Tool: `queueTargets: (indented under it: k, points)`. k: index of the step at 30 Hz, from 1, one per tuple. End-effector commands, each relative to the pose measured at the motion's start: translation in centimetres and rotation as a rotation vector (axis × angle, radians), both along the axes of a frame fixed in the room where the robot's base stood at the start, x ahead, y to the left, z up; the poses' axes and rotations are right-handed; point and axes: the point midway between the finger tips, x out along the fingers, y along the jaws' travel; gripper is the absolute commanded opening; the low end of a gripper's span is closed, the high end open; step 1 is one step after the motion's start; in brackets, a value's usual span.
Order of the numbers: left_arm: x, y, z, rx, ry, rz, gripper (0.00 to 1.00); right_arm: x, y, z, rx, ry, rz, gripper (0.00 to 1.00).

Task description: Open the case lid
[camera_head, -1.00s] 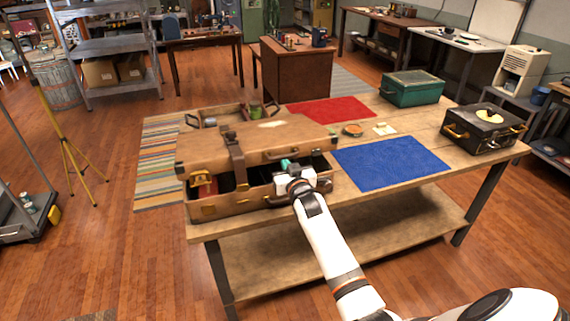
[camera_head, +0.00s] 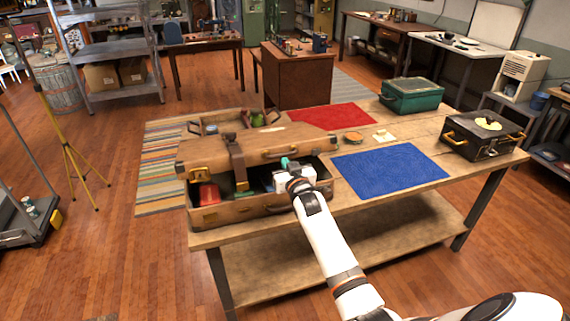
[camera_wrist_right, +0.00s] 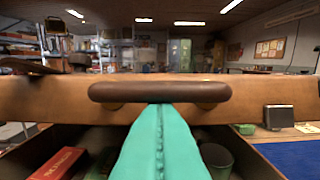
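The brown case (camera_head: 240,213) stands at the front left of the wooden table. Its lid (camera_head: 215,148) is partly raised, tilted with its front edge up, and a gap shows the inside. The lid's dark handle (camera_wrist_right: 160,92) crosses the middle of the right wrist view. My right gripper (camera_head: 287,163) is at the right part of the front opening, under the lid's front edge. Its teal fingers (camera_wrist_right: 160,145) are together with a thin seam between them, and their tips are just below the handle, with nothing seen between them. My left gripper is not in view.
A red box (camera_wrist_right: 60,163) lies inside the case. A blue mat (camera_head: 390,167) lies right of it and a red mat (camera_head: 333,116) behind. A green case (camera_head: 412,97) and a black case (camera_head: 482,137) stand at the table's right. An open tray (camera_head: 205,127) stands behind the lid.

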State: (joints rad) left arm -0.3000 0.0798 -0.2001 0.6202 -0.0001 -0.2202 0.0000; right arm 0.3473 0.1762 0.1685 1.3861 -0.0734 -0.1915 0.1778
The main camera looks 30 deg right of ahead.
Motion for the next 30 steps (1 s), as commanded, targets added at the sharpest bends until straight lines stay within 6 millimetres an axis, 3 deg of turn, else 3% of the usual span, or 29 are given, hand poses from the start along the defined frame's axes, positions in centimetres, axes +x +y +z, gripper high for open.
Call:
queueTargets:
  k: [6, 19, 30]
  points:
    - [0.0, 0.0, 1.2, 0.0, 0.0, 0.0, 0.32, 0.5, -0.1, 1.9, -0.002, -0.006, 0.0, 0.0]
    - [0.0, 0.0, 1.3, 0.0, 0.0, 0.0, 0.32, 0.6, -0.1, 2.1, -0.001, -0.005, 0.0, 0.0]
    - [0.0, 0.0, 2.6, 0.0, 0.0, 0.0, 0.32, 1.4, -0.4, 4.2, -0.001, -0.005, 0.0, 0.0]
